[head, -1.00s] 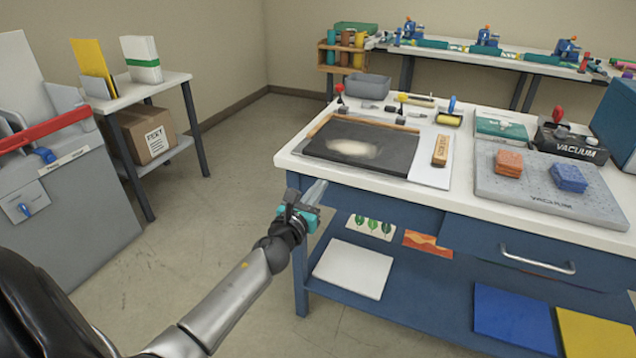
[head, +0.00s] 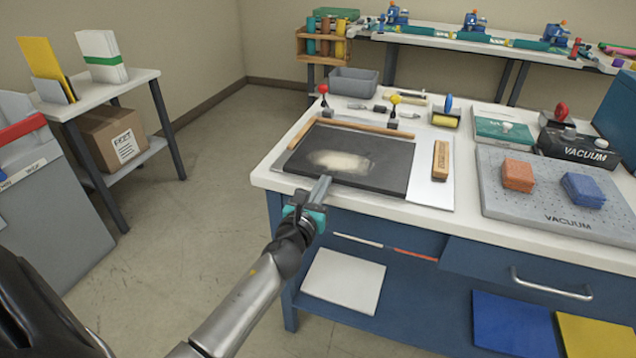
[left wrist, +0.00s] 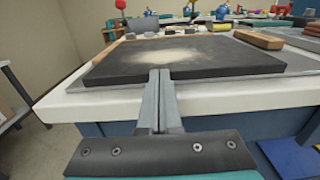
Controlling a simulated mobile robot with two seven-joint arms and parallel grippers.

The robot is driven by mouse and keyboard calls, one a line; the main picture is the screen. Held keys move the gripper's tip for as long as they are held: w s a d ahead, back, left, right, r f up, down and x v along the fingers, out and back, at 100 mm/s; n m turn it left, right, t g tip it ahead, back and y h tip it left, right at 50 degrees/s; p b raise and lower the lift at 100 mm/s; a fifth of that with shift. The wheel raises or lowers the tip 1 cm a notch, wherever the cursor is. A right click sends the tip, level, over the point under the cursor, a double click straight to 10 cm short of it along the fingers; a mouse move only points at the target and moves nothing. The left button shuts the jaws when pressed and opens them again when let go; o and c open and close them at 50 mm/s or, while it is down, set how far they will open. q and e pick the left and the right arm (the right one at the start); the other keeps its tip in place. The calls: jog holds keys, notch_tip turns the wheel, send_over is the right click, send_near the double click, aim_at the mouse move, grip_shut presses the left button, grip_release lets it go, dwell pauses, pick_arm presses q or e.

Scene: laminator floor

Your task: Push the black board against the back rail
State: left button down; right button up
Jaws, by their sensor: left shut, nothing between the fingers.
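The black board (head: 385,172) lies flat on a pale sheet on the white worktop, with a whitish smudge on its top. The back rail (head: 365,128) is a thin wooden strip along its far side; I cannot tell whether board and rail touch. My left gripper (head: 323,183) is shut and empty, its fingertips at the board's near edge, left of the middle. In the left wrist view the shut fingers (left wrist: 160,76) point at the front face of the board (left wrist: 110,72) and seem to touch it. My right gripper is out of view.
A wooden block (head: 441,160) lies right of the board. A grey vacuum plate (head: 545,205) with orange and blue blocks is farther right. The worktop's front edge runs under my gripper.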

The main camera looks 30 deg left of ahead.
pick_arm(q)
jog(key=shift+f, duration=0.2)
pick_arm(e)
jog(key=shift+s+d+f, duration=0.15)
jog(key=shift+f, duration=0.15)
